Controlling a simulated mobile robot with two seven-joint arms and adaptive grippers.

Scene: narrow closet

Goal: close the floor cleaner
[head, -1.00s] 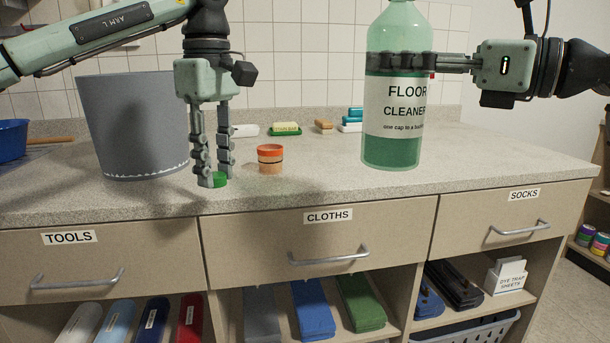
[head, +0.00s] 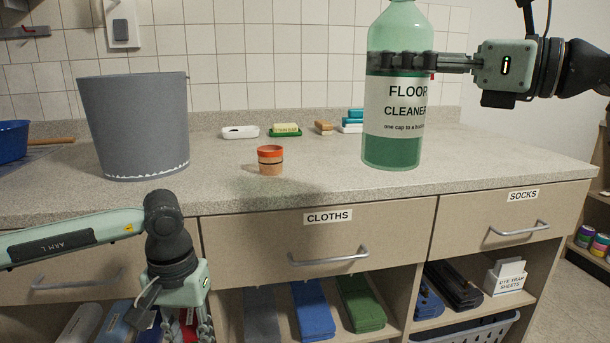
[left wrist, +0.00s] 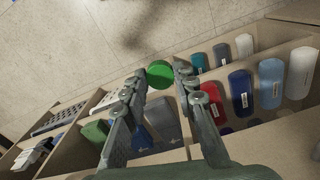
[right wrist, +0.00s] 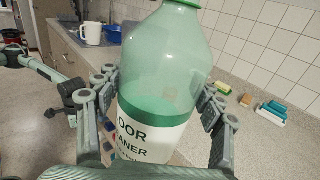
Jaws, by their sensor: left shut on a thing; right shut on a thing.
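The floor cleaner bottle (head: 393,125) is a clear green bottle with a white label, upright over the right part of the counter. Its top is cut off in the head view; a green rim (right wrist: 186,3) shows at the edge of the right wrist view. My right gripper (head: 400,62) is shut around the bottle's upper body. My left gripper (head: 188,335) is low in front of the drawers, its fingertips cut off there. In the left wrist view its fingertips are shut on a round green cap (left wrist: 160,74).
The CLOTHS drawer (head: 315,240) is closed, above open shelves. The counter between jar and bottle is clear.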

